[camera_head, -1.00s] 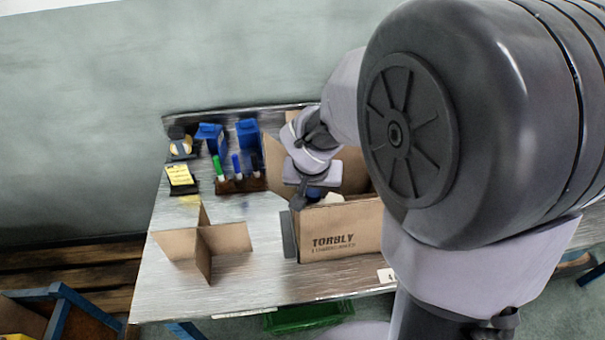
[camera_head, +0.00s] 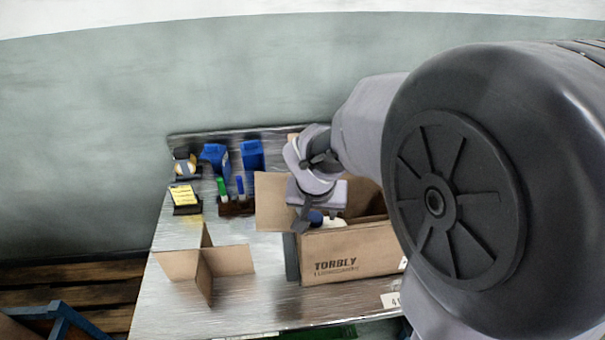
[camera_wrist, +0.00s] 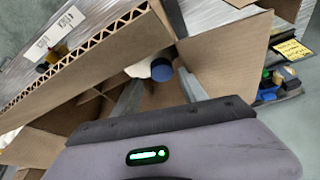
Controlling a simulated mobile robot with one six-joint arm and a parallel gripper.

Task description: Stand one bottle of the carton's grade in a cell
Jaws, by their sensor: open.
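The open cardboard carton (camera_head: 350,252), printed TORBLY, stands on the table with flaps raised; its grade line is too small to read. Its flaps and inner walls fill much of the wrist view (camera_wrist: 95,65). A white bottle with a blue cap (camera_wrist: 161,70) is inside the carton, close to my fingertips; its lower part is hidden and I cannot tell if it is upright. The cap also shows in the head view (camera_head: 315,218). My gripper (camera_wrist: 160,92) is open over the carton, fingers apart, with the cap just past the gap between them.
A crossed cardboard divider (camera_head: 205,272) stands on the table left of the carton. Behind it are a yellow note stand (camera_head: 185,197), a rack of markers (camera_head: 236,207) and blue containers (camera_head: 252,155). Bare tabletop (camera_head: 262,295) lies in front.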

